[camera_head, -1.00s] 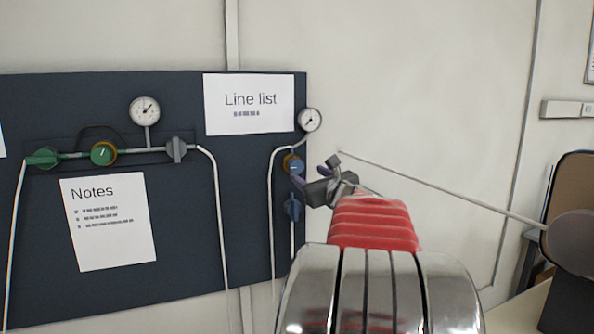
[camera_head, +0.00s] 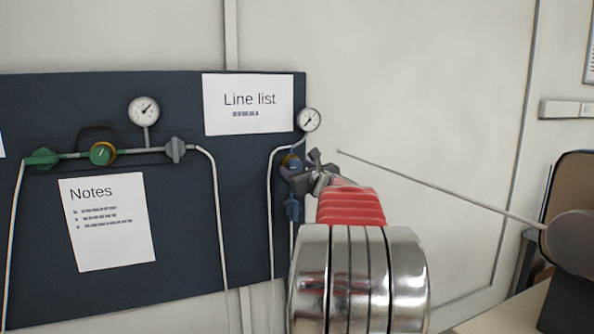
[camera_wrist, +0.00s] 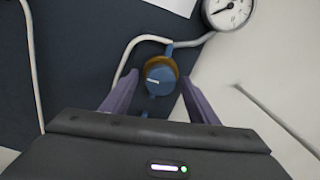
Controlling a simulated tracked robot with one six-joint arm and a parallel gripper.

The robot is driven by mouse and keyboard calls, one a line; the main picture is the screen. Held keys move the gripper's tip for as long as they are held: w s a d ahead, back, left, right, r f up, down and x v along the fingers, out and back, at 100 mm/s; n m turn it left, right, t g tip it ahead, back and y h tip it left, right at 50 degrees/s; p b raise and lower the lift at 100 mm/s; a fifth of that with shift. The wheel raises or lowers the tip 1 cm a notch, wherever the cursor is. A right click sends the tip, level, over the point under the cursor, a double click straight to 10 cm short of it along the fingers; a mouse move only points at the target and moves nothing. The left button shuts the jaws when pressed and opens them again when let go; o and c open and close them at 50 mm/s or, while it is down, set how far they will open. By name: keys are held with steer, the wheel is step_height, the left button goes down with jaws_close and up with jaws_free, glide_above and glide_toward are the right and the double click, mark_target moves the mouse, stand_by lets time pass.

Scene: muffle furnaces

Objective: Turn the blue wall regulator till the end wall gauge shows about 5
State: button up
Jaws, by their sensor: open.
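The blue wall regulator (camera_head: 291,161) is a round knob with a yellow-brown ring on the right edge of the dark panel. In the wrist view the blue knob (camera_wrist: 159,78) shows a white mark pointing left. The end wall gauge (camera_head: 308,120) is a white dial above it; in the wrist view the gauge (camera_wrist: 229,11) is cut by the top edge, its needle pointing lower left. My gripper (camera_head: 303,172) is open in front of the regulator, partly hiding it. In the wrist view its fingers stand either side of the knob; I cannot tell whether they touch it.
A blue valve (camera_head: 292,207) sits below the regulator. Left on the panel are a green knob (camera_head: 102,153), a second gauge (camera_head: 144,111) and a grey valve (camera_head: 176,150). A thin rod (camera_head: 440,187) crosses at right.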

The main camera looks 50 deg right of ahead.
steer(key=shift+c, duration=0.4)
steer(key=c, duration=0.9)
steer(key=shift+a, duration=0.15)
steer(key=shift+c, duration=0.3)
